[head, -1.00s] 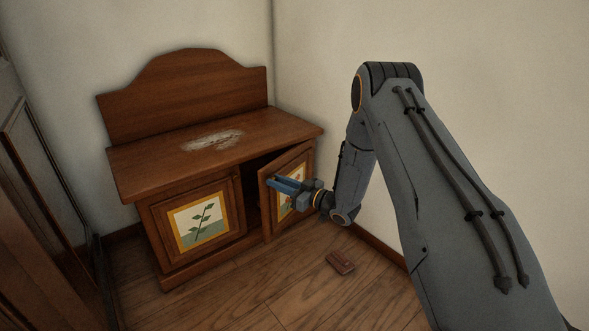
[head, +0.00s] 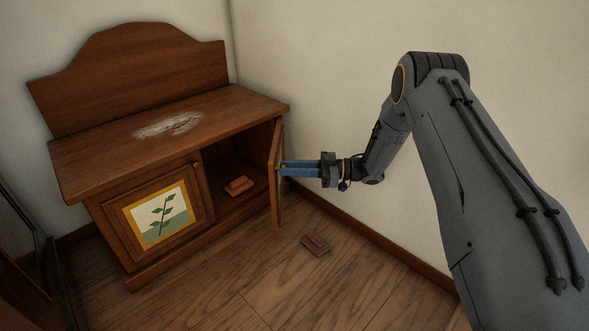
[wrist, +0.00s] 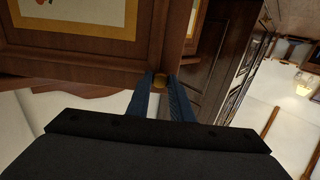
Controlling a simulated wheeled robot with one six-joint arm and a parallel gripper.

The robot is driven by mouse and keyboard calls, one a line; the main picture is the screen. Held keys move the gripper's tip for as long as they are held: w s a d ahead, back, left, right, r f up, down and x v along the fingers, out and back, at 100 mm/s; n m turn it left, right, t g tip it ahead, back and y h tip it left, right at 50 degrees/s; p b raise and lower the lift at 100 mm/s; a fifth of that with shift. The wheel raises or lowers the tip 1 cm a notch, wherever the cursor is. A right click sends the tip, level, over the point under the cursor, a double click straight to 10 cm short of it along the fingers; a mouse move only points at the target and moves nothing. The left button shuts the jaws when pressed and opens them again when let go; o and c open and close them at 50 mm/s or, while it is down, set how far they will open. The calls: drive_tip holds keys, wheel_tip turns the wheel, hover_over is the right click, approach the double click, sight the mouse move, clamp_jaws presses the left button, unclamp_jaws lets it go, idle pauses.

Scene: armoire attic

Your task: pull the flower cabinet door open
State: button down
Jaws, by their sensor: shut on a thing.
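The flower door (head: 276,190) is the right door of the wooden cabinet. It stands swung well out, nearly edge-on in the head view, with the cabinet's right compartment exposed. In the wrist view the door's face (wrist: 90,54) fills the upper left, with part of its yellow-framed picture. My gripper (head: 284,169) is on the right of the door, its blue fingers shut on the round brass knob (wrist: 159,81) near the door's edge. The left door (head: 160,213), with a leafy sprig picture, is closed.
Reddish-brown blocks (head: 239,186) lie inside the open compartment. Another reddish-brown block (head: 315,244) lies on the floor right of the door. A wall (head: 330,100) stands close behind my gripper. The floor in front is otherwise clear.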

drive_tip(key=shift+s, duration=0.1)
drive_tip(key=c, duration=1.6)
unclamp_jaws()
wheel_tip(320, 180, up, 10)
drive_tip(key=p, duration=0.4)
